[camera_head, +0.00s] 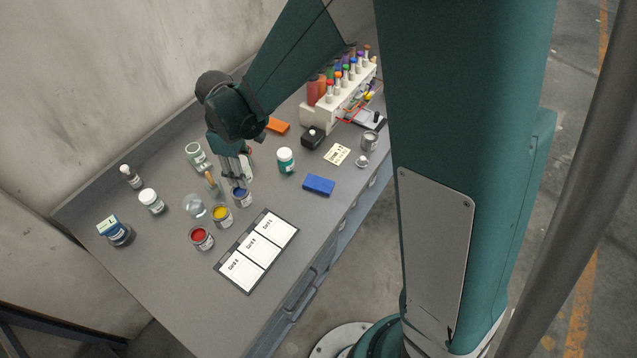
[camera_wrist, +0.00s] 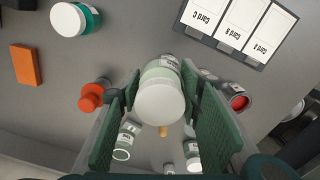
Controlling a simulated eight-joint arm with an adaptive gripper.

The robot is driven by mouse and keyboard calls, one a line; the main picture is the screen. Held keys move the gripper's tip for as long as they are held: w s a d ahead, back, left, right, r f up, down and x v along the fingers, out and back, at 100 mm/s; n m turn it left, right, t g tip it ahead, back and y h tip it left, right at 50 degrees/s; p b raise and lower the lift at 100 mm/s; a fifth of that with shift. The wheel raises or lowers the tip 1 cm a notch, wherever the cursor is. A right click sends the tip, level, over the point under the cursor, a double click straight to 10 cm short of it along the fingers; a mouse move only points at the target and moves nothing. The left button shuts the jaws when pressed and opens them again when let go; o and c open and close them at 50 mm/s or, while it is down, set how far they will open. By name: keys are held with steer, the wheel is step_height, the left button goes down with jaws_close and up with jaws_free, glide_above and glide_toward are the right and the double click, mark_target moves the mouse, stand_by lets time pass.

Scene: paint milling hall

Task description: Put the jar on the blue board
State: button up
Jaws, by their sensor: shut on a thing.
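A jar with a white lid and a pale green body (camera_wrist: 160,72) is between the two green finger pads of my gripper (camera_wrist: 163,84) in the wrist view. My gripper (camera_head: 238,174) is shut on it. In the head view, my gripper is above the left-centre of the bench near the paint tins, and the jar is mostly hidden by the fingers. Whether it is clear of the bench is hard to tell. A flat blue board (camera_head: 319,185) lies on the bench to the right of my gripper, near the front edge.
A teal jar with a white lid (camera_head: 286,160) stands between my gripper and the blue board. Tins of red (camera_head: 201,239), yellow (camera_head: 222,217) and blue paint (camera_head: 241,197) stand close below my gripper. A card panel (camera_head: 245,279) lies in front. A tube rack (camera_head: 338,100) stands at the back.

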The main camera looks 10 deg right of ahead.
steer(key=w+d+m, duration=0.2)
steer(key=d, duration=1)
steer(key=m, duration=0.2)
glide_above(319, 183)
steer(key=shift+r, duration=0.3)
steer(key=shift+f, duration=2.9)
steer(key=shift+f+b, duration=0.35)
steer(key=shift+f, duration=1.75)
steer(key=shift+f, duration=0.15)
